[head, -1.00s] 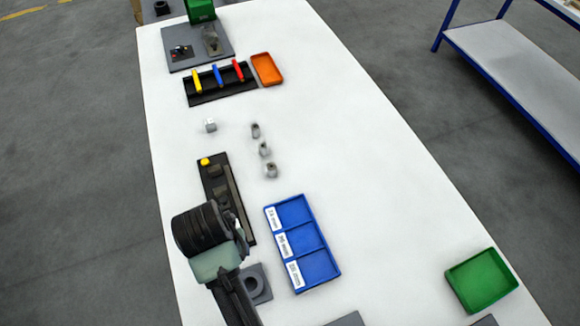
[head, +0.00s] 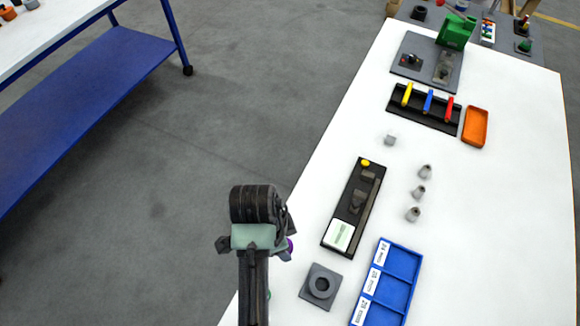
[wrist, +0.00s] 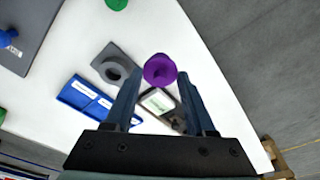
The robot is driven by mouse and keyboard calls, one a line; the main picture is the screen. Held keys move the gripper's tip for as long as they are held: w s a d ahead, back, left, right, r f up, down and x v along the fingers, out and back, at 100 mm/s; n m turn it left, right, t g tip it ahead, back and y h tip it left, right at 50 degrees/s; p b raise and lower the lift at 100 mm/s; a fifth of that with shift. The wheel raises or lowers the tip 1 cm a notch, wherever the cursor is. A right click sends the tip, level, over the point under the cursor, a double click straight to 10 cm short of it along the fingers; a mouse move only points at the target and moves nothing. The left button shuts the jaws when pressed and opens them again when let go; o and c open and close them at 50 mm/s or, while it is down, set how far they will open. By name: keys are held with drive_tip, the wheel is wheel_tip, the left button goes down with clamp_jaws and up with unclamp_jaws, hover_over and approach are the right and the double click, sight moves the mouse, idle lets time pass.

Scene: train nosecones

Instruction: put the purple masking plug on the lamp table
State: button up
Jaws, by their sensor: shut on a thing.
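The purple masking plug (wrist: 160,69) is round and flanged and sits between the fingertips of my gripper (wrist: 158,80) in the wrist view. My gripper is shut on it and holds it above the near-left edge of the white bench. In the head view only a purple sliver of the plug (head: 291,246) shows beside my wrist; my arm hides the rest. I cannot tell which table is the lamp table; no lamp is clear in these frames. A white-topped table with a blue lower shelf (head: 95,85) stands at the left, across the floor.
The white bench (head: 500,200) carries a grey block with a round socket (head: 321,287), a blue compartment tray (head: 387,290), a black fixture (head: 343,222), several small grey parts and an orange tray (head: 475,126). Open grey floor (head: 240,80) lies between the tables.

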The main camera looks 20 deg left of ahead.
wheel_tip(320, 180, down, 8)
drive_tip(key=shift+r, duration=0.25)
drive_tip(key=shift+f, duration=0.15)
drive_tip(key=o, duration=1.3)
drive_tip(key=r, duration=0.4)
drive_tip(key=s+a+r, duration=0.1)
drive_tip(key=r, duration=0.7)
drive_tip(key=shift+s+a+r, duration=0.1)
drive_tip(key=shift+s+a, duration=0.05)
